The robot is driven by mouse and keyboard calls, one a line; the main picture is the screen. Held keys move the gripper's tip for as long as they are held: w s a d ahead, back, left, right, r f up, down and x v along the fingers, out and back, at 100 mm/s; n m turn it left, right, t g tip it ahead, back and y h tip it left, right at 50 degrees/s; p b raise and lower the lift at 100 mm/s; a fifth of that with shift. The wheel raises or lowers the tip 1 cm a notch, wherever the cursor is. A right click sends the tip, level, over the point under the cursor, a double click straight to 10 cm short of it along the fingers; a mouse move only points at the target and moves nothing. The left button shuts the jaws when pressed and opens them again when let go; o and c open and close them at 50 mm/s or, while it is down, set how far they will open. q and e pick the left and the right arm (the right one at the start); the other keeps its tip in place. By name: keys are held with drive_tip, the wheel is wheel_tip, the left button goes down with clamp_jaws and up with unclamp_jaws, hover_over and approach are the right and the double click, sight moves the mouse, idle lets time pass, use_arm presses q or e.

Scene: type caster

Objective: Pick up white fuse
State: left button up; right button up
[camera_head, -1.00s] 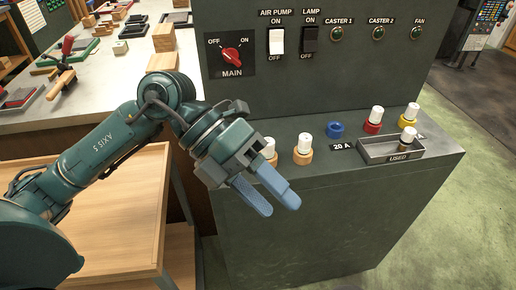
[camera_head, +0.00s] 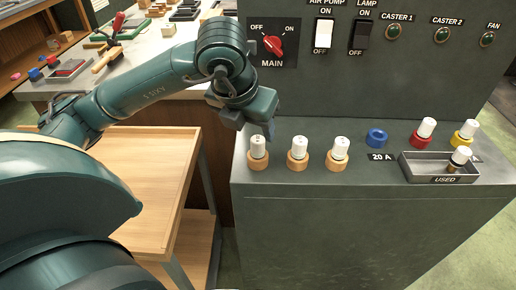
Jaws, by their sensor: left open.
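Three white fuses stand upright in orange-tan round holders on the console ledge: a left one (camera_head: 258,147), a middle one (camera_head: 298,148) and a right one (camera_head: 340,148). More white-capped fuses stand in a red holder (camera_head: 420,140) and a yellow holder (camera_head: 463,141). A blue holder (camera_head: 377,138) by the 20 A label is empty. Another white-capped fuse (camera_head: 460,157) leans in the USED tray (camera_head: 440,180). My left gripper (camera_head: 269,131) is open above and behind the left and middle fuses, seen nearly edge-on. Its fingers are mostly hidden. My right gripper is out of view.
The console's upright panel carries a red MAIN knob (camera_head: 273,44), an air pump switch (camera_head: 323,34) and a lamp switch (camera_head: 360,36), close behind my gripper. A wooden cart (camera_head: 150,185) stands left of the console. A cluttered bench (camera_head: 140,60) lies behind.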

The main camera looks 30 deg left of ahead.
sight(257, 140)
use_arm(q)
drive_tip(key=x, duration=0.5)
drive_tip(key=shift+w+a+f, duration=0.1)
drive_tip(key=shift+w, duration=0.05)
drive_tip(key=c, duration=1.1)
